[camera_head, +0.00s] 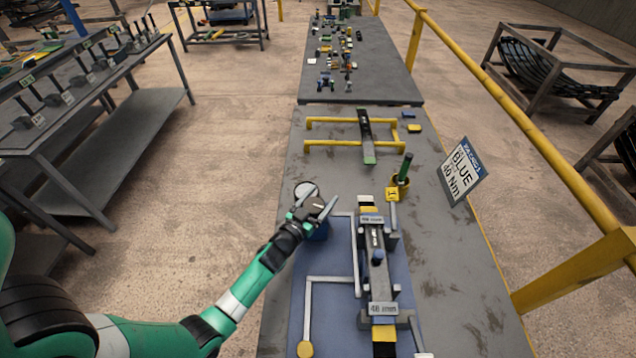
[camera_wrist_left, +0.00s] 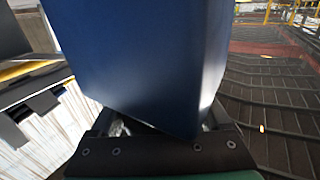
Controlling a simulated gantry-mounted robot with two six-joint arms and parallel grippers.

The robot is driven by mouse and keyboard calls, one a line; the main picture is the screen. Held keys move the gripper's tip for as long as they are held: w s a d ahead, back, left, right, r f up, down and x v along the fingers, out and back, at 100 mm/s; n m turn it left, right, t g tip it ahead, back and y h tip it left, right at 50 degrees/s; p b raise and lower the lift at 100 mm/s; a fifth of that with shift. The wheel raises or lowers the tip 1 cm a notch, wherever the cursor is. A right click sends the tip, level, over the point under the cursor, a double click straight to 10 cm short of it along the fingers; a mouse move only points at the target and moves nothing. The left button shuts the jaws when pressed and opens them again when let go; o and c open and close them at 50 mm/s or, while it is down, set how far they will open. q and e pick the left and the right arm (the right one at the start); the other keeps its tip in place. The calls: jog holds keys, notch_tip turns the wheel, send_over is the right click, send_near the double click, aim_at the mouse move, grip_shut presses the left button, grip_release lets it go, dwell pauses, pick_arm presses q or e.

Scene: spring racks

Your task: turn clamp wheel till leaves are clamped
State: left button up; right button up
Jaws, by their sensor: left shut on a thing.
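My left gripper (camera_head: 318,210) reaches in over the left edge of the workbench and is shut on a blue block-like part (camera_head: 319,233). That part fills the middle of the left wrist view (camera_wrist_left: 140,65). A pale round disc (camera_head: 305,190) shows just behind the gripper; I cannot tell whether it is the clamp wheel. The stack of dark leaves (camera_head: 377,246) lies lengthwise in the grey clamp fixture (camera_head: 391,241), to the right of the gripper. Whether the leaves are pressed tight cannot be seen. My right gripper is not in view.
A sign reading BLUE 40 Nm (camera_head: 462,172) stands right of the fixture. A green-handled tool (camera_head: 405,168) stands in a yellow holder. A yellow rack (camera_head: 335,122) holds a single leaf behind. A yellow rail (camera_head: 540,140) runs along the right side.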

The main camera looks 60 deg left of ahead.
pick_arm(q)
jog(key=m+h+p, duration=0.1)
jog(key=p, duration=0.1)
jog(key=r+m+t+h+p, duration=0.1)
jog(key=p, duration=0.1)
jog(key=shift+w+d+h+p, duration=0.2)
jog(key=shift+h+p, duration=0.1)
jog(key=shift+h, duration=0.1)
jog(key=shift+d+f+m+t+h, duration=0.15)
jog(key=shift+m+t+h, duration=0.15)
jog(key=shift+m+h, duration=0.25)
jog(key=shift+d+f+m+t+h, duration=0.15)
jog(key=shift+m+t+h, duration=0.2)
jog(key=shift+h, duration=0.3)
jog(key=shift+w+d+m+h, duration=0.1)
jog(key=shift+d+m+h, duration=0.1)
jog(key=shift+m+h, duration=0.5)
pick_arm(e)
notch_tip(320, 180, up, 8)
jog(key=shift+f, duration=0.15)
pick_arm(q)
jog(key=shift+d+h, duration=0.1)
jog(key=shift+h, duration=0.3)
jog(key=o, duration=1.2)
jog(key=shift+f, duration=0.1)
